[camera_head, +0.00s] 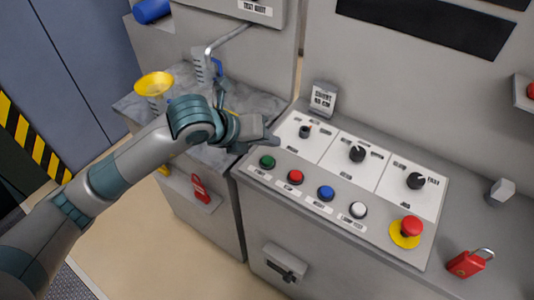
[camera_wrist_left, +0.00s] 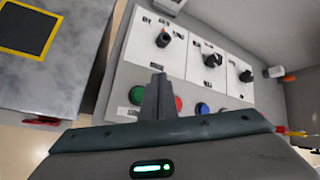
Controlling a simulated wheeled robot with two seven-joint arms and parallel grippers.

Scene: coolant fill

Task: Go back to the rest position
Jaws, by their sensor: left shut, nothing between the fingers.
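My left gripper (camera_head: 272,143) reaches in from the left in the head view, at the left edge of the control panel (camera_head: 330,166). It is shut and empty, and its fingers also show in the left wrist view (camera_wrist_left: 157,97) in front of the panel. It is near the green button (camera_head: 267,162) and the leftmost black knob (camera_head: 305,131). I cannot tell whether it touches the panel. In the wrist view the fingers partly cover the area between the green button (camera_wrist_left: 136,95) and the red one. My right gripper is not in view.
A yellow funnel (camera_head: 154,84) and a blue-handled part stand on the grey bench at left. The panel has several buttons, including a red emergency stop (camera_head: 411,226). A red padlock (camera_head: 467,263) lies at right, and a red tag lock (camera_head: 200,188) hangs on the bench front.

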